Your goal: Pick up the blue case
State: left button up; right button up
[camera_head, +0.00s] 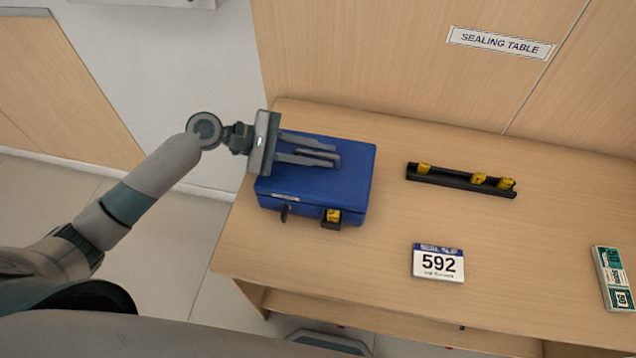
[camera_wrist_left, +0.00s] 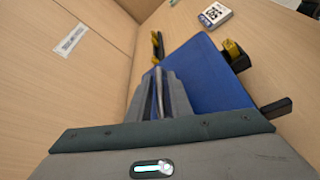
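The blue case (camera_head: 352,182) lies flat and closed on the left part of the wooden table. A dark latch and a yellow-and-black fastening show on its front side. My left gripper (camera_head: 338,156) reaches in from the left, with its grey fingers over the case's lid. In the left wrist view the fingers (camera_wrist_left: 159,72) are close together, with the blue lid (camera_wrist_left: 205,75) beside and behind them. I cannot tell whether they touch the case or hold any part of it between them. My right gripper is in neither view.
A black rack (camera_head: 450,181) with yellow pieces lies right of the case. A card reading 592 (camera_head: 438,263) lies nearer the front. A teal-and-white pack (camera_head: 613,278) lies at the right. A wooden panel with a "SEALING TABLE" sign (camera_head: 500,42) stands behind the table (camera_head: 540,235).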

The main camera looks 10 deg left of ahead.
pick_arm(q)
grip_shut()
dwell(1.2)
jog(key=shift+r, duration=0.15)
